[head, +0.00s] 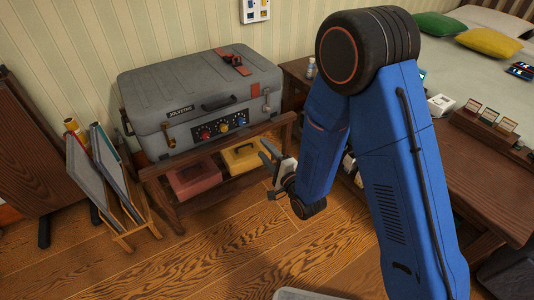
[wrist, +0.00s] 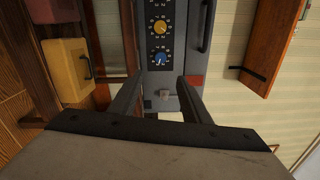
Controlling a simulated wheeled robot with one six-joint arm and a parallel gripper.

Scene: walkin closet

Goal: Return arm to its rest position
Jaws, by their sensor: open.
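My blue arm is bent down in the head view, with its elbow high and its wrist low at the centre. My gripper (head: 269,156) is open and empty beside the right front of the grey case (head: 170,92). In the wrist view my gripper (wrist: 158,94) shows two spread dark fingers, with the case front (wrist: 178,62) beyond them.
The case stands on a wooden bench (head: 161,172) with red (head: 194,180) and yellow (head: 242,157) boxes below. A rack of panels (head: 124,226) stands at left. A wooden table (head: 480,175) with small items lies to the right. Floor in front (head: 215,255) is mostly clear.

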